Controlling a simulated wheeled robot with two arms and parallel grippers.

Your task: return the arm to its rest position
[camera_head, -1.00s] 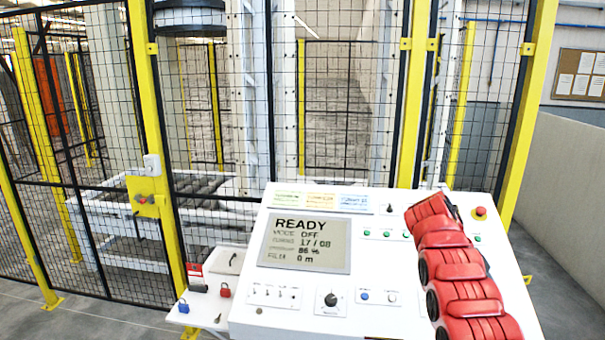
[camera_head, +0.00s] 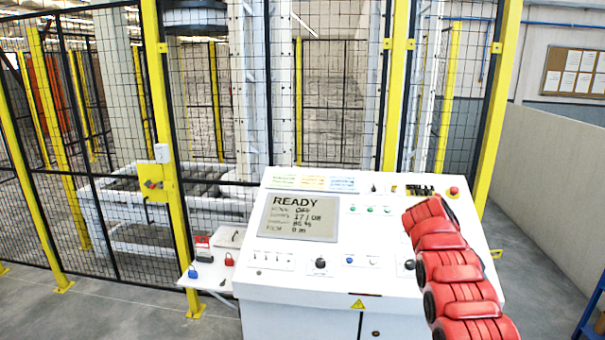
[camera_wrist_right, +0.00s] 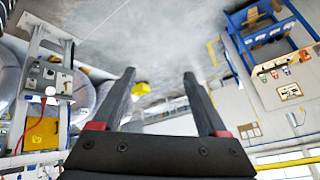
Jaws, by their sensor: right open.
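My red right arm (camera_head: 455,285) reaches up from the bottom right in the head view, in front of the right side of the white console (camera_head: 330,262). Its gripper is mostly hidden behind the arm there. In the right wrist view the right gripper (camera_wrist_right: 158,82) shows two dark fingers spread apart, with nothing between them. My left arm and gripper are not in view. The console screen (camera_head: 299,218) reads READY, mode OFF, 17/08, 86 %, 0 m.
A yellow-posted mesh fence (camera_head: 158,120) stands behind the console. A small side shelf (camera_head: 212,279) holds red and blue padlocks. A grey wall (camera_head: 560,160) runs along the right, with open floor before it. A blue frame (camera_head: 590,310) stands at the lower right edge.

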